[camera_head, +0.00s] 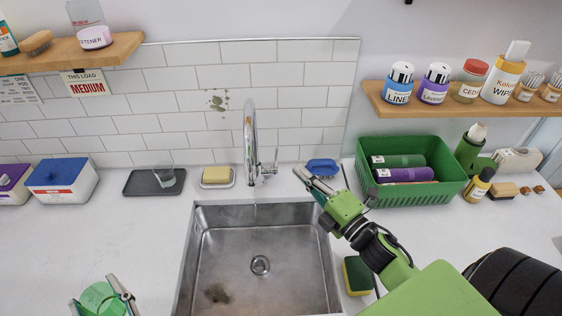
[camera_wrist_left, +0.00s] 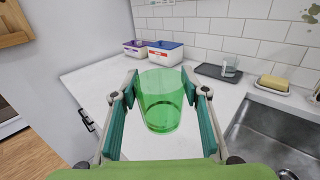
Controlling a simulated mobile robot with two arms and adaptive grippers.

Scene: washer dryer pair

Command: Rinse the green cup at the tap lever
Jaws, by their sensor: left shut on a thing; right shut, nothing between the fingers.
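The see-through green cup (camera_head: 98,298) is low at the left in the head view, between the fingers of my left gripper (camera_head: 104,298). In the left wrist view the cup (camera_wrist_left: 160,100) stands upright between both finger pads of my left gripper (camera_wrist_left: 160,108). It is over the counter, left of the sink. The tap (camera_head: 250,135) stands behind the sink (camera_head: 222,250), its lever (camera_head: 270,168) on the right side. A faint thin streak shows below the spout. My right gripper (camera_head: 306,178) is shut and empty, just right of the lever and apart from it.
A dark tray (camera_head: 133,183) with a clear glass (camera_head: 165,176) and a yellow soap (camera_head: 216,174) lie behind the sink's left. A green crate (camera_head: 430,195) stands right, a sponge (camera_head: 357,274) by the sink's right edge. The left counter is mostly clear.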

